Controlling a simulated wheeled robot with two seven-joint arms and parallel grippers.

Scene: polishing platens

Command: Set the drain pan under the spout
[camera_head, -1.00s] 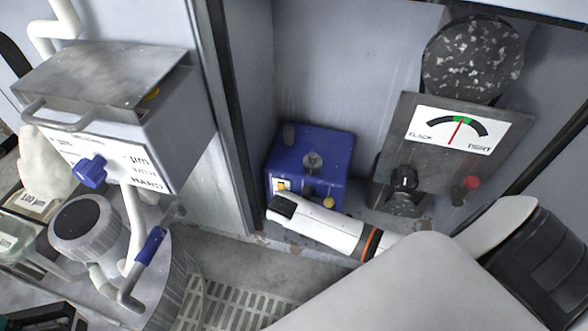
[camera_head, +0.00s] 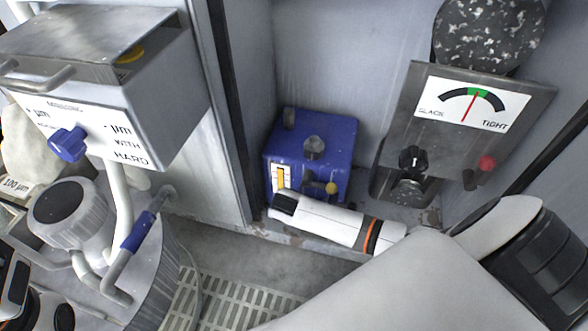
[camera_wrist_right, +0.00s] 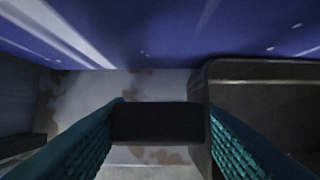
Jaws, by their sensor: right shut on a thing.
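My right arm reaches in from the right in the head view, and its wrist end (camera_head: 285,203) is low in front of the blue box (camera_head: 340,140). The fingers are hidden there. In the right wrist view my right gripper (camera_wrist_right: 160,122) has teal ribbed fingers closed on a dark bar-like piece (camera_wrist_right: 157,128). I cannot tell whether this piece is part of the drain pan; no whole pan shows. The blue box's face (camera_wrist_right: 150,30) fills the top of that view. A yellow knob (camera_head: 331,188) is on the box's lower front; no spout is clearly visible.
A dark, round-cornered body (camera_wrist_right: 260,85) stands close to the right finger. A gauge panel (camera_head: 460,125) with knobs is right of the blue box. A cabinet post (camera_head: 232,110) is to its left. A floor grate (camera_head: 220,300) and a hand-wheel machine with blue-gripped handle (camera_head: 138,232) are at lower left.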

